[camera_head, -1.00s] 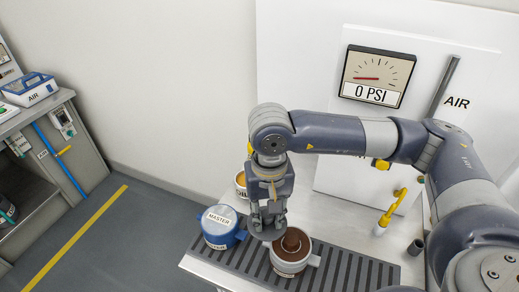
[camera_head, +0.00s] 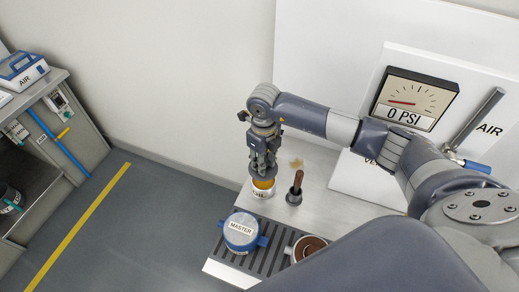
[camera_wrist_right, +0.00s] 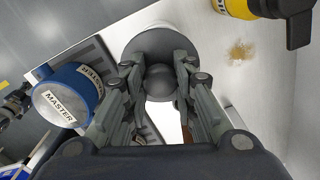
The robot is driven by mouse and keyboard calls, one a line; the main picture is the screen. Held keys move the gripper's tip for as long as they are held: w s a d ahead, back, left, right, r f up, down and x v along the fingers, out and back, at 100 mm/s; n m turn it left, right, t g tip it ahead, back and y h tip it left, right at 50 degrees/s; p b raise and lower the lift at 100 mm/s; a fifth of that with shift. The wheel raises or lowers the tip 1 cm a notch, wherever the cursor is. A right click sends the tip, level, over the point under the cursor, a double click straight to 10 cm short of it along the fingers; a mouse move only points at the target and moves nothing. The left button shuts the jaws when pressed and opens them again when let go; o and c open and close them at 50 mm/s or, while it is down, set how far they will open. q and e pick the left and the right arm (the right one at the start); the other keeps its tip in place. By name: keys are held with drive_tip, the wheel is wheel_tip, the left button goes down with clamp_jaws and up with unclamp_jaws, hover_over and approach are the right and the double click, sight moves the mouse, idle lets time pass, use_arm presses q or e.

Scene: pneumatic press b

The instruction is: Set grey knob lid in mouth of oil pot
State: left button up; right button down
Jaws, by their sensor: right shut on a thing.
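In the right wrist view my gripper (camera_wrist_right: 160,85) is shut on the round knob of the grey knob lid (camera_wrist_right: 150,43). The lid's disc faces the pot, and a white rim (camera_wrist_right: 165,22) shows past its far edge. The lid is at or just above the mouth; I cannot tell whether it touches. In the head view the fingers mostly hide the lid.
The blue-lidded MASTER pot (camera_head: 241,231) and a brown-filled pot (camera_head: 308,248) stand on the ribbed mat (camera_head: 225,255). A brown-handled tool (camera_head: 295,190) stands close right of the oil pot. A brownish stain (camera_head: 296,163) marks the bench behind it.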

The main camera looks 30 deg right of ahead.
drive_tip(key=shift+d+f, duration=0.1)
drive_tip(key=shift+s+m, duration=0.1)
drive_tip(key=shift+m, duration=0.2)
drive_tip(key=shift+f+b, duration=0.2)
drive_tip(key=shift+b, duration=0.15)
wheel_tip(320, 180, down, 4)
drive_tip(key=b, duration=0.4)
drive_tip(key=shift+f, duration=0.2)
use_arm(q)
drive_tip(key=f, duration=0.2)
drive_tip(key=a+f, duration=0.1)
drive_tip(key=f, duration=0.1)
drive_tip(key=shift+f, duration=0.25)
use_arm(e)
drive_tip(key=shift+f, duration=0.1)
use_arm(q)
drive_tip(key=shift+w+a+f+b, duration=0.1)
drive_tip(key=shift+w+f+b, duration=0.05)
drive_tip(key=shift+f+b, duration=0.5)
use_arm(e)
drive_tip(key=shift+f, duration=0.65)
drive_tip(key=c, duration=1.2)
unclamp_jaws()
